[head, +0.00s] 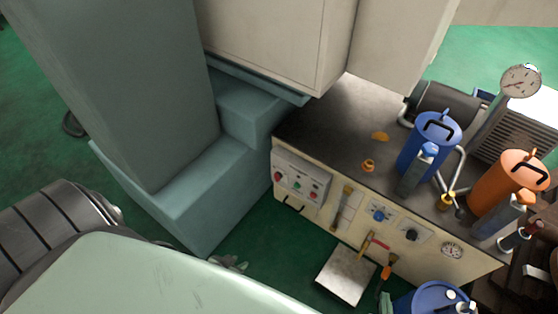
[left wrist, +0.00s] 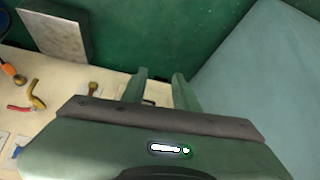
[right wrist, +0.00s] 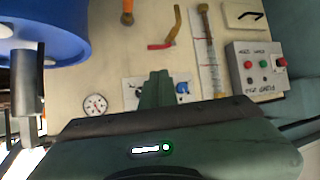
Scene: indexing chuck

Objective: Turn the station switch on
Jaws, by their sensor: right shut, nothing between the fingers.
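A blue knob (head: 380,215) sits on a pale plate on the bench's front panel, with a black knob (head: 411,235) to its right. Which of these is the station switch I cannot tell. The blue knob also shows in the right wrist view (right wrist: 182,88), just right of my right gripper (right wrist: 157,76), which is shut and empty; its fingers partly cover the plate area. Contact cannot be judged. A button box (head: 300,178) with red and green buttons is at the panel's left end. My left gripper (left wrist: 159,78) is open and empty, low beside the bench.
Blue (head: 428,150) and orange (head: 508,180) canisters stand on the bench. A gauge (head: 452,250) is on the panel. A metal plate (head: 345,275) and blue drum (head: 425,300) are in front. A grey-green column (head: 120,80) stands left.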

